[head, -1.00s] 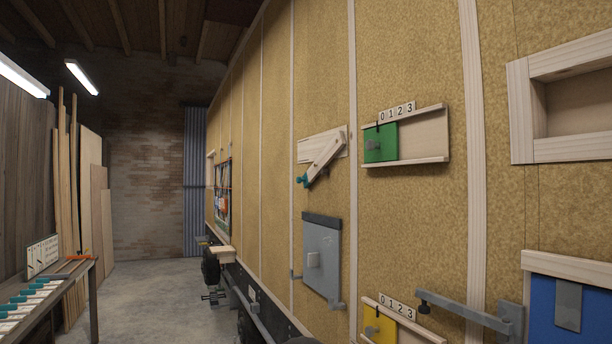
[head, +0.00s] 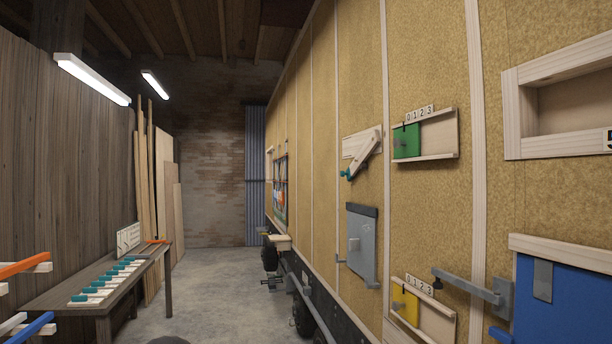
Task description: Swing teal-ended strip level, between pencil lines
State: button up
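The teal-ended strip (head: 362,160) is a pale wooden strip on the trailer wall, right of centre in the head view. It is tilted, with its teal end (head: 346,173) low on the left and its other end high on the right. It lies over a pale wooden backing board (head: 358,142). The pencil lines are too small to make out. My gripper is not in view.
Right of the strip are a green sliding panel (head: 406,141) in a numbered rail and, lower, a yellow one (head: 405,305). A grey plate (head: 361,245) hangs below the strip. A grey bar (head: 464,283) juts from the wall. A workbench (head: 60,296) stands left; the concrete floor (head: 215,300) between is clear.

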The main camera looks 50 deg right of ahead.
aim_at(373, 142)
jog(key=u, duration=0.05)
jog(key=i, duration=1.4)
jog(key=z, duration=0.45)
jog(key=i, duration=1.6)
jog(key=z, duration=1.75)
jog(key=i, duration=0.9)
jog(key=z, duration=0.8)
